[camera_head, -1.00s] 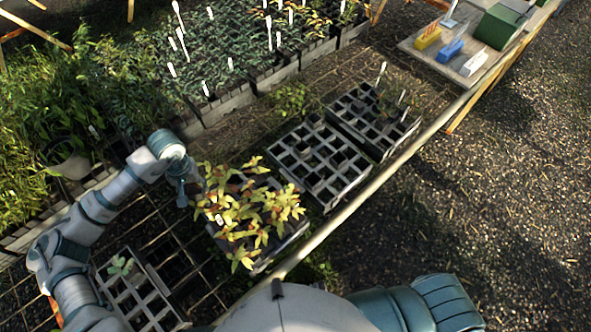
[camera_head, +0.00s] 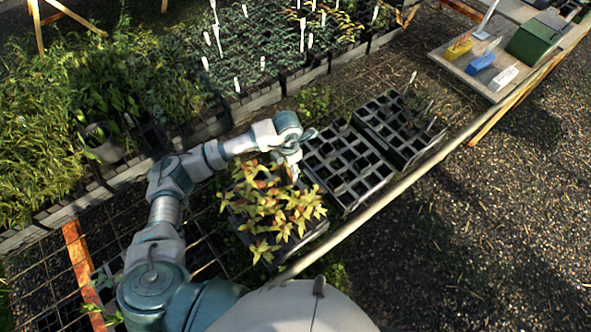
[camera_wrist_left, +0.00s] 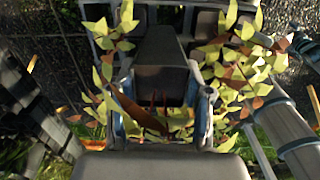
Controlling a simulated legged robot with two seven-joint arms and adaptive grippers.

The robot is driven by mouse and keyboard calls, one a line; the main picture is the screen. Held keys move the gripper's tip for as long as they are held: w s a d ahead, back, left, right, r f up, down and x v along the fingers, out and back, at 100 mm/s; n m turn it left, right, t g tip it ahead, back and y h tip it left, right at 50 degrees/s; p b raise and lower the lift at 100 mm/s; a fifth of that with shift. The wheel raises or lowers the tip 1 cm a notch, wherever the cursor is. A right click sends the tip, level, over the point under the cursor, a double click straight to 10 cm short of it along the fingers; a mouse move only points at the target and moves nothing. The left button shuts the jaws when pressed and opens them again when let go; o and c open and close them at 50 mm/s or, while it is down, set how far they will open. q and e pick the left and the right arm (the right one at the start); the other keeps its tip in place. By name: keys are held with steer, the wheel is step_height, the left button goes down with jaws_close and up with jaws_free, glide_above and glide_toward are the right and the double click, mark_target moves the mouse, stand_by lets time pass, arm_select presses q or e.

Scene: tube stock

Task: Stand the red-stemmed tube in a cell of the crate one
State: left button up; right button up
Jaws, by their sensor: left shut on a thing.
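My left gripper (camera_head: 291,166) is over the far edge of the crate of yellow-leaved plants, beside a mostly empty black-celled crate (camera_head: 346,207). In the left wrist view the gripper (camera_wrist_left: 163,112) is shut on a dark tube (camera_wrist_left: 160,80), with a finger on each side. Reddish stems show at the tube's near end. Yellow-green leaves surround it in that view. I cannot tell which crate is the one named crate one. My right gripper is out of view.
The crate of yellow-leaved plants (camera_head: 316,239) stands left of the mostly empty crate. Another crate (camera_head: 411,163) with a few thin plants and white tags is further right. A wooden rail (camera_head: 400,205) edges the bench. Dense planted trays line the back.

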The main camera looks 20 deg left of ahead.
arm_select(q)
steer(key=n, duration=0.5)
steer(key=d+f+n+p, duration=0.1)
steer(key=n, duration=0.9)
steer(key=shift+d+f+n, duration=0.2)
steer(key=shift+d+n, duration=0.15)
steer(key=shift+n, duration=0.05)
steer(key=shift+d+f+n+p, duration=0.15)
steer(key=shift+n+p, duration=0.15)
steer(key=shift+n, duration=0.6)
steer(key=shift+f, duration=0.1)
steer(key=shift+f+b, duration=0.95)
steer(key=shift+f, duration=0.15)
steer(key=shift+r, duration=0.1)
steer(key=shift+f, duration=0.25)
